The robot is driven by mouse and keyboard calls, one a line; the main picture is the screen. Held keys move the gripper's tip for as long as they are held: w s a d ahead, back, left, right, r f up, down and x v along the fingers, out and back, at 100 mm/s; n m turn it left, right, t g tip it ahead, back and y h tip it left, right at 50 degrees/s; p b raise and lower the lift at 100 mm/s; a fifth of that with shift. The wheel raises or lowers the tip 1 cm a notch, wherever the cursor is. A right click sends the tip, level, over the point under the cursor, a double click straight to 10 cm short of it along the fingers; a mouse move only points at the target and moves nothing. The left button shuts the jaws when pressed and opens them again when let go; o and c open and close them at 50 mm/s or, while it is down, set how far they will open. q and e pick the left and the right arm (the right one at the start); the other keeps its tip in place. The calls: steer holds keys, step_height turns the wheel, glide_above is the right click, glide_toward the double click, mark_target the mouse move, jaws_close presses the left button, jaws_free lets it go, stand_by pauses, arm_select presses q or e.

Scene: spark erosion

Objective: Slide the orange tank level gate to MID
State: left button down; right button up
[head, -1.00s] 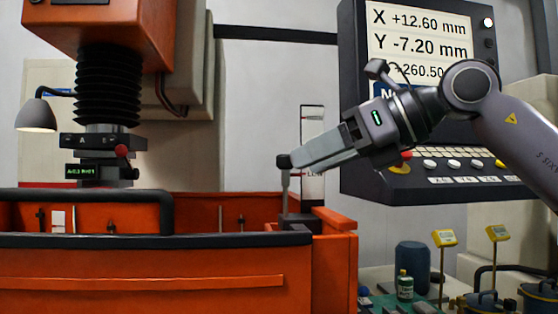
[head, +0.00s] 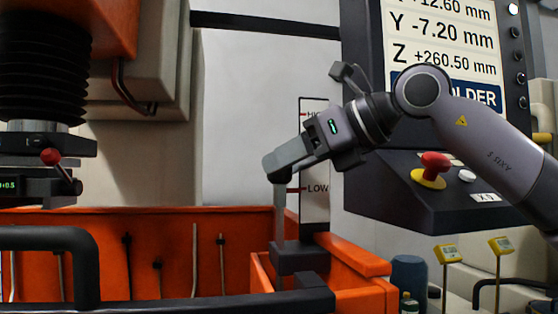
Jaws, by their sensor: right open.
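The orange tank (head: 350,268) fills the lower left and middle of the head view. Its level gate has a dark block (head: 298,257) at the tank's back right corner and a grey upright stem (head: 280,212). A level scale (head: 315,205) stands just right of the stem, with HIGH at the top and LOW lower down; the middle is hidden behind my gripper. My right gripper (head: 276,168) is open, its fingers at the stem's top, slightly above LOW. The fingers cover the stem's top knob, and I cannot tell whether they touch it. My left gripper is out of view.
The control console (head: 400,185) with its display and red stop button stands close behind and right of my right arm. The machine head (head: 40,150) hangs at the left. A black rail (head: 85,240) runs along the tank's front. Plain wall lies behind the scale.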

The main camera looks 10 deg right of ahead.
steer(key=shift+x, duration=1.2)
steer(key=shift+d, duration=0.1)
jaws_close()
step_height(320, 180, up, 4)
steer(key=p, duration=0.3)
steer(key=shift+r, duration=1.2)
jaws_free()
steer(key=shift+b, duration=0.3)
